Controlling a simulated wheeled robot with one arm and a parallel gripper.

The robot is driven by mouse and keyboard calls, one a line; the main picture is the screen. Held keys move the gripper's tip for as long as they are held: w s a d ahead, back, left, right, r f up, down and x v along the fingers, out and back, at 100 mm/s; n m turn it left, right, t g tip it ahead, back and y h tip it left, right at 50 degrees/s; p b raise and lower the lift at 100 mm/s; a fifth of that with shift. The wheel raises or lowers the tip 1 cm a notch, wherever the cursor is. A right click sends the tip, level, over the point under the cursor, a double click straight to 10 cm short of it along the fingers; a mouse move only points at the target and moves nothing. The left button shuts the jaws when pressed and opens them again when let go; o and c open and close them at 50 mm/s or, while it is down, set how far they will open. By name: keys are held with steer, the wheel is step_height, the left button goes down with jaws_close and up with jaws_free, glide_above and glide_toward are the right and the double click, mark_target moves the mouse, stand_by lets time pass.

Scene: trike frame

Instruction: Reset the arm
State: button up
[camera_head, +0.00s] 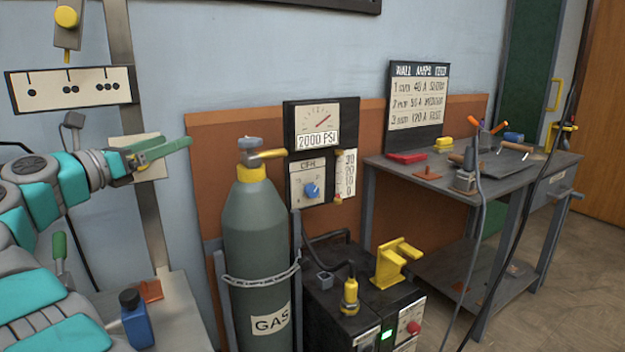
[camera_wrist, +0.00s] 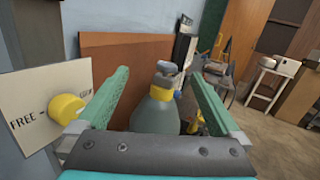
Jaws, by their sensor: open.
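My gripper (camera_head: 165,150) is at the end of my teal and white arm, at the left of the head view. Its green fingers point right, towards the gas cylinder, with wall behind them. In the wrist view my gripper (camera_wrist: 158,88) shows two green fingers spread apart with nothing held between them. The grey gas cylinder (camera_head: 255,225) stands upright, with a yellow collar and valve. In the wrist view the cylinder (camera_wrist: 156,112) appears beyond and between the fingers, apart from them.
A panel with a yellow knob (camera_wrist: 66,108) is left of the fingers. A gauge board (camera_head: 318,150) stands behind the cylinder. A dark machine (camera_head: 340,315) bears a yellow bracket (camera_head: 395,262). A workbench (camera_head: 425,180) with tools stands right. A blue bottle (camera_head: 137,320) is low left. Floor is clear at right.

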steer(key=w+d+r+n+t+y, duration=0.1)
steer(key=w+r+n+t+y, duration=0.2)
steer(key=w+r+n+y, duration=0.55)
steer(key=w+r+n+t+y, duration=0.25)
steer(key=r+n+y, duration=0.3)
steer(key=n, duration=0.75)
steer(key=s+d+f+n+g+y, duration=0.1)
steer(key=s+d+f+n+g, duration=0.45)
steer(key=f, duration=0.55)
steer(key=s+d+f+n+g+y, duration=0.1)
steer(key=s+d+f+n+g, duration=0.3)
steer(key=s+d+f+n, duration=0.45)
steer(key=s+d+f+n+g, duration=0.4)
steer(key=d+f, duration=0.1)
steer(key=f, duration=0.7)
steer(key=s+d+f+g+h, duration=0.2)
steer(key=s+d+f, duration=0.4)
steer(key=s, duration=0.5)
steer(key=s+d+f+n+g+h, duration=0.1)
steer(key=s+d+f+g, duration=0.3)
steer(key=s+d, duration=0.5)
steer(key=s+d+f+n+g+h, duration=0.1)
steer(key=s+d+f+g+h, duration=0.1)
steer(key=s+d+f, duration=0.6)
steer(key=s+g, duration=0.1)
steer(key=s, duration=0.4)
steer(key=shift+f+g+h, duration=0.3)
steer(key=shift+g, duration=0.1)
